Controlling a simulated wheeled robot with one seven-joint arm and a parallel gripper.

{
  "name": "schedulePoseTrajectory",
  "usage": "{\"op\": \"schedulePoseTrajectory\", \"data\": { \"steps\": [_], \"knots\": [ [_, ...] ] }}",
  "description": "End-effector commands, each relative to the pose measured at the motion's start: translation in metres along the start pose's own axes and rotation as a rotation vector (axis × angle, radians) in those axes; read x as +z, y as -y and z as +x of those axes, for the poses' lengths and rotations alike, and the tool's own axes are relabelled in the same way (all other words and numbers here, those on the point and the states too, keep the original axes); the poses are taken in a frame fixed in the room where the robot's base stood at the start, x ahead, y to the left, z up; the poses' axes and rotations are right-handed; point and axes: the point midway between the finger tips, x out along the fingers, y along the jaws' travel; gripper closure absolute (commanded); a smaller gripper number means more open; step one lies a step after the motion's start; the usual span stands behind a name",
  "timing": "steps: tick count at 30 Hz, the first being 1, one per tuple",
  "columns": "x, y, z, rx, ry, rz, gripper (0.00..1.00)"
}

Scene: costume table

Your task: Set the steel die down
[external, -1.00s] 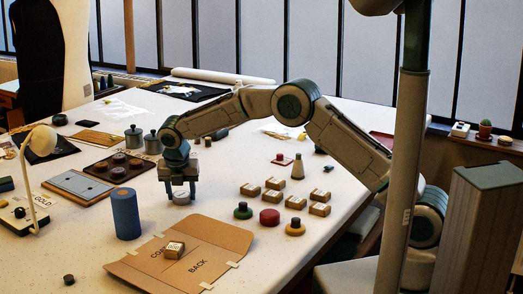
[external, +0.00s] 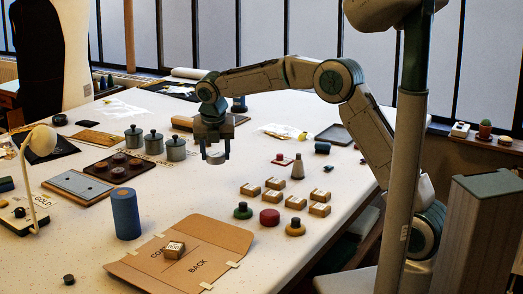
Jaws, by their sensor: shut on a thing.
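My gripper (external: 214,156) hangs over the middle of the table, fingers pointing down. It is shut on a small grey round piece (external: 214,159), which appears to be the steel die. The piece is held above the white tabletop, and the fingers partly cover it. Three grey lidded canisters (external: 153,143) stand to the left of my gripper. No marked place for the die can be made out.
A dark tray (external: 97,171) with several round pieces and a pale blue board (external: 78,184) lie left. A blue cylinder (external: 125,214) stands in front. The cloth below my gripper is clear.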

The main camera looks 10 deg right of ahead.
Motion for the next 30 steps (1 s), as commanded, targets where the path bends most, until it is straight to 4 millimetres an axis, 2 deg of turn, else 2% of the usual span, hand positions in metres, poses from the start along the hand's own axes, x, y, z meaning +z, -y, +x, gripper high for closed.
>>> {"op": "schedulePoseTrajectory", "data": {
  "steps": [5,15,21,24,26,30],
  "knots": [
    [0.024,0.021,-0.001,0.003,-0.002,-0.01,0.82],
    [0.114,0.098,0.022,0.023,-0.003,-0.092,0.82],
    [0.143,0.132,0.03,0.031,0.0,-0.129,0.82],
    [0.148,0.136,0.033,0.034,0.002,-0.14,0.82],
    [0.147,0.131,0.036,0.034,0.002,-0.144,0.82],
    [0.139,0.103,0.051,0.033,0.0,-0.149,0.82]
  ]
}}
